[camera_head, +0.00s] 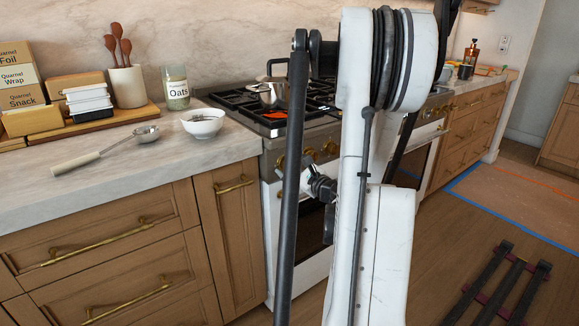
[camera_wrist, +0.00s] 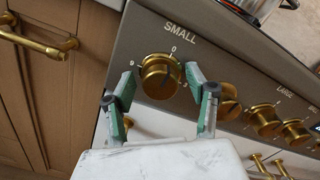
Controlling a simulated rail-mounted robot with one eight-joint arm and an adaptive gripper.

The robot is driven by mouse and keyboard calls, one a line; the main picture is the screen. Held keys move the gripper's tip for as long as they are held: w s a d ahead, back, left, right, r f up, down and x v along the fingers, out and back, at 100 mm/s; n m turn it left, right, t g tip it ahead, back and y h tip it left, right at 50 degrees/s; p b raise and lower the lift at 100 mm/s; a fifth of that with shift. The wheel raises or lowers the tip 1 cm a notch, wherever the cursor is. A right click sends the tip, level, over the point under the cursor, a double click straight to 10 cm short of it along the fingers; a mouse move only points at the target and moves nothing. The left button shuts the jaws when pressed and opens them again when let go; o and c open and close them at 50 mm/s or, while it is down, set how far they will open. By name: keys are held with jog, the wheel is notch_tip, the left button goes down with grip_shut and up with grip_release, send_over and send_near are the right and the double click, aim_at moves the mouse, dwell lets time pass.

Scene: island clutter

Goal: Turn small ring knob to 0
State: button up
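The small ring knob (camera_wrist: 160,78) is a round brass knob below the printed word SMALL on the dark stove panel. A 0 is printed just above it and another mark shows at its left. I cannot clearly tell where its pointer stands. My gripper (camera_wrist: 158,72) is open, with one green-padded finger at the left of the knob and one at the right. Gaps show between the fingers and the knob, and nothing is held. In the head view my gripper (camera_head: 318,184) is at the stove front, partly hidden by my arm.
More brass knobs (camera_wrist: 264,121) line the panel to the right. A pot (camera_head: 272,94) stands on the stove top (camera_head: 240,103). Wooden drawers (camera_head: 110,270) with brass handles adjoin the stove at left. The counter holds a bowl (camera_head: 203,124) and a ladle (camera_head: 100,152).

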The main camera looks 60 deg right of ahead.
jog(key=v, duration=1.2)
dwell(0.5)
